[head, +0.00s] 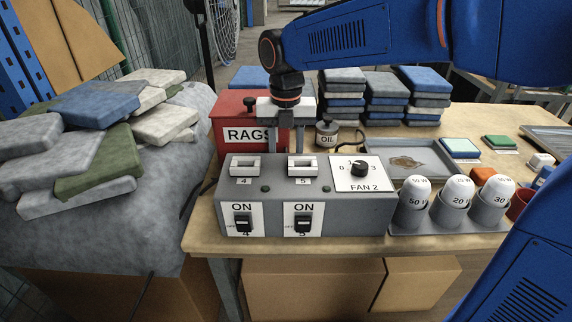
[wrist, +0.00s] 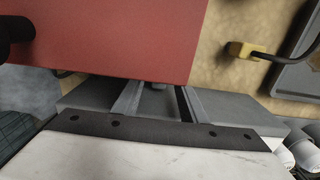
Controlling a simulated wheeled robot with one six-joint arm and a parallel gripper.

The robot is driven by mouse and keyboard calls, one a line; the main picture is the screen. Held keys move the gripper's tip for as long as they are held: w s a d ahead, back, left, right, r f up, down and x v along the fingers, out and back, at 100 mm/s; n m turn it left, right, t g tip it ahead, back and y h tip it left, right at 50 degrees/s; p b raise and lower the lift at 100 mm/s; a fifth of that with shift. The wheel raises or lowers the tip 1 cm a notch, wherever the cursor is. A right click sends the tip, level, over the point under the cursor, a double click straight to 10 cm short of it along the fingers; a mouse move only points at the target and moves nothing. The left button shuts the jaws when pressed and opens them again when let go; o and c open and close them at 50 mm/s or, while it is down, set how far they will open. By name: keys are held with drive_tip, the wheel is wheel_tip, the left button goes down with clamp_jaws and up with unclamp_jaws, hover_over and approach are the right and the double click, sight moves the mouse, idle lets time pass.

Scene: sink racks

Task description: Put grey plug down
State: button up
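My gripper (head: 286,152) points straight down behind the grey control box (head: 345,211), in front of the red RAGS box. Its two fingers stand apart in the head view, and the gripper shows large in the wrist view (wrist: 158,98). A small grey piece (wrist: 158,87) shows between the fingers near their tips, with room at its sides. I cannot tell whether it is the grey plug or part of something behind. The fingertips are partly hidden by the control box in the head view. No grey plug is clearly seen elsewhere.
The red RAGS box (head: 228,138) stands very close behind the fingers. A yellow plug (wrist: 240,49) with a black cord lies on the bench. The OIL can (head: 327,135), a grey tray (head: 425,156) and bulbs in cups (head: 453,212) stand to the right. Folded cloth stacks (head: 385,95) are at the back.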

wheel_tip(320, 180, up, 8)
drive_tip(key=shift+r, duration=0.25)
idle(0.4)
